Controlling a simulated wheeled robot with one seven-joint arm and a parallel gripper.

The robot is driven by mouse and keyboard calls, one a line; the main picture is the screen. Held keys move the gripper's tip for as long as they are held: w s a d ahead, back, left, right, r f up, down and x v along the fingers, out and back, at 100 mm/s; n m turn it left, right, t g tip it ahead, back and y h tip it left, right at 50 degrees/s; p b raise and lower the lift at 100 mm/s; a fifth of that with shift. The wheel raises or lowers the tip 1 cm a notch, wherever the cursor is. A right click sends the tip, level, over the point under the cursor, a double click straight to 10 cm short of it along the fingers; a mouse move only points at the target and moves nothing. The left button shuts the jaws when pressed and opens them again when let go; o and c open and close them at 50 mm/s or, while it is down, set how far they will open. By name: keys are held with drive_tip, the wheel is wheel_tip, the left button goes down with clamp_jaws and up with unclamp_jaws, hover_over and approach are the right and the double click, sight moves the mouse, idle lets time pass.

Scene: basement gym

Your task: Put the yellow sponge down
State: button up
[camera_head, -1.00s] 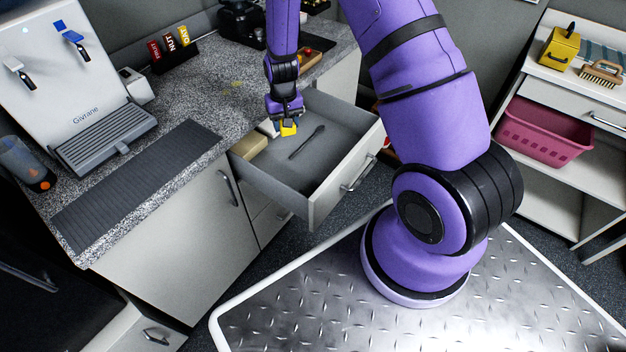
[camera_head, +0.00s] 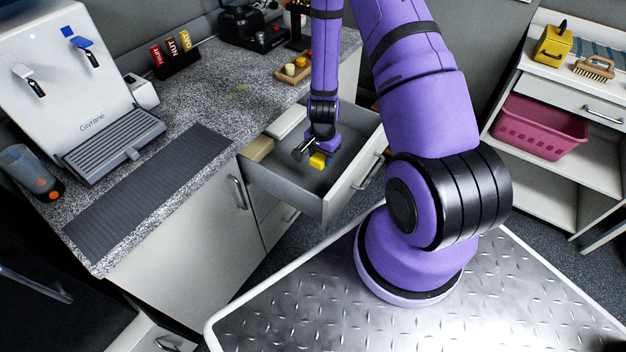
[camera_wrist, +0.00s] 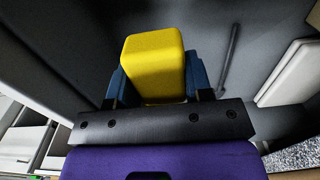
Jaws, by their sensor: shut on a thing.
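The yellow sponge (camera_head: 318,160) is a small block held in my gripper (camera_head: 315,152), inside the open drawer (camera_head: 290,195). In the wrist view the sponge (camera_wrist: 153,62) sits between the two blue fingers of my gripper (camera_wrist: 155,82), which is shut on it. The grey drawer floor lies behind it. I cannot tell whether the sponge touches the floor.
A dark slim utensil (camera_wrist: 230,60) lies in the drawer beside the sponge. A white box (camera_head: 287,121) and a tan block (camera_head: 257,149) sit along the drawer's back left. The speckled counter (camera_head: 225,100) borders the drawer; a pink basket (camera_head: 540,127) stands on the right shelf.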

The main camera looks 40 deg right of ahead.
sight(321, 180)
drive_tip(key=shift+a+f, duration=0.1)
drive_tip(key=shift+f, duration=4.5)
drive_tip(key=shift+f, duration=0.15)
drive_tip(key=o, duration=1)
drive_tip(key=shift+o, duration=0.2)
